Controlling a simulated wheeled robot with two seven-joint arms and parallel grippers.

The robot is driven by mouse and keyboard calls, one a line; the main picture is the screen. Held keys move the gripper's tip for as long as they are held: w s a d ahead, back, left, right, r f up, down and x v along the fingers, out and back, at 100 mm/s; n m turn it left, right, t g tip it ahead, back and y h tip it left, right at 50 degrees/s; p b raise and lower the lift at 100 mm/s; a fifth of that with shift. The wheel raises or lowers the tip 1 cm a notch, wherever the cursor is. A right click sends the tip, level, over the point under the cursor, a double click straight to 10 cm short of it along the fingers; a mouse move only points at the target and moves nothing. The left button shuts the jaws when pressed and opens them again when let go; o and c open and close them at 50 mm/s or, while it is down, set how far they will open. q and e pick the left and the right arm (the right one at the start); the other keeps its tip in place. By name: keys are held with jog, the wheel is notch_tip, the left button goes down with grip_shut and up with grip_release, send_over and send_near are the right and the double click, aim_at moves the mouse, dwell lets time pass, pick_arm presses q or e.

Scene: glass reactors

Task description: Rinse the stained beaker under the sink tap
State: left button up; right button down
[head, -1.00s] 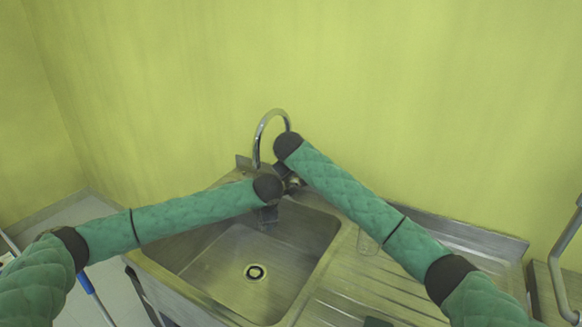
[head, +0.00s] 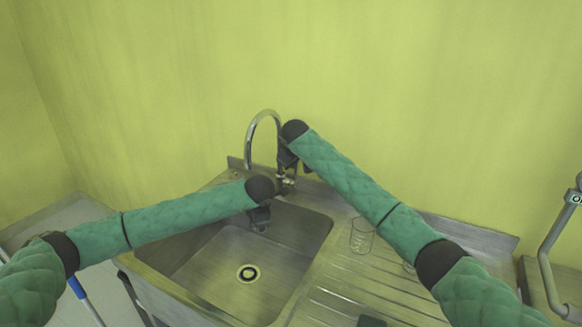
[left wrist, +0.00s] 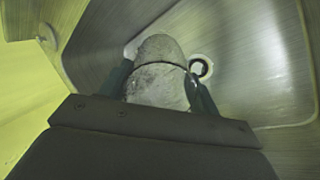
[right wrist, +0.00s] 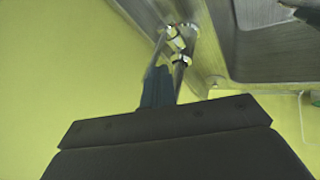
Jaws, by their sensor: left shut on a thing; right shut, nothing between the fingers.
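My left gripper (head: 260,218) hangs over the sink basin, below and in front of the tap. In the left wrist view it is shut on a beaker (left wrist: 158,82), greyish and mottled, with a dark line around it. The head view hides the beaker behind the gripper and arm. The tap (head: 250,135) has a tall curved chrome spout at the back of the sink (head: 215,275). My right gripper (head: 287,163) is shut and empty beside the tap's base. The right wrist view shows its fingers (right wrist: 158,86) close to the chrome tap fittings (right wrist: 177,42). I cannot make out any water stream.
A clear glass beaker (head: 362,236) stands on the ribbed drainboard (head: 340,290) right of the basin. Another glass is mostly hidden behind my right arm. A yellow wall (head: 400,80) rises close behind the tap. The basin floor around the drain (head: 247,274) is clear.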

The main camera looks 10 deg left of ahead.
pick_arm(q)
jog(key=shift+s+r, duration=0.1)
jog(key=shift+s, duration=0.05)
pick_arm(e)
jog(key=shift+w+d+r+g, duration=0.25)
jog(key=shift+w+r+g, duration=0.05)
jog(key=shift+w+g, duration=0.1)
jog(key=shift+r, duration=0.1)
pick_arm(q)
jog(key=shift+w, duration=0.25)
jog(key=shift+s, duration=0.1)
pick_arm(e)
jog(key=s+a+r, duration=0.1)
jog(key=s+r, duration=0.7)
jog(key=s, duration=0.1)
jog(key=shift+a, duration=0.1)
